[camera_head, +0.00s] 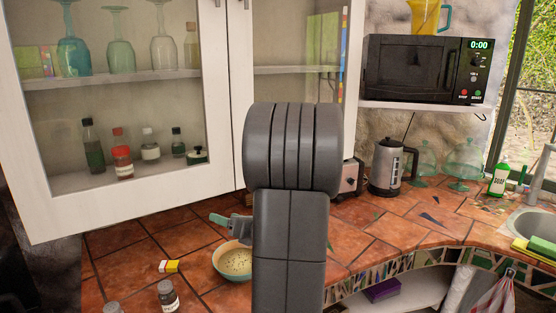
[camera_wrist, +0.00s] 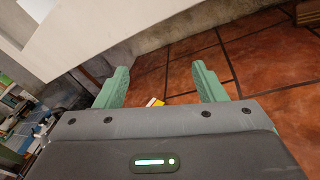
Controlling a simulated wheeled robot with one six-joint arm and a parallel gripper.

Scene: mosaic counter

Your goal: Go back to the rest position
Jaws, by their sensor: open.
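My gripper (camera_wrist: 161,86) shows in the wrist view with its two green fingers spread wide apart and nothing between them. Beyond the fingertips lies the tiled counter, with a small yellow and white item (camera_wrist: 155,102) partly hidden behind the gripper body. In the head view my grey arm fills the middle, and part of my gripper (camera_head: 218,219) pokes out to its left, over the counter next to a bowl. The rest of the gripper is hidden behind my arm.
On the terracotta counter (camera_head: 120,238) are a teal bowl (camera_head: 235,262) with speckled contents, a yellow-white item (camera_head: 169,266) and a jar (camera_head: 168,297). The glass-door cabinet (camera_head: 222,100) hangs close above. A kettle (camera_head: 386,168), microwave (camera_head: 425,68) and sink (camera_head: 535,222) are right.

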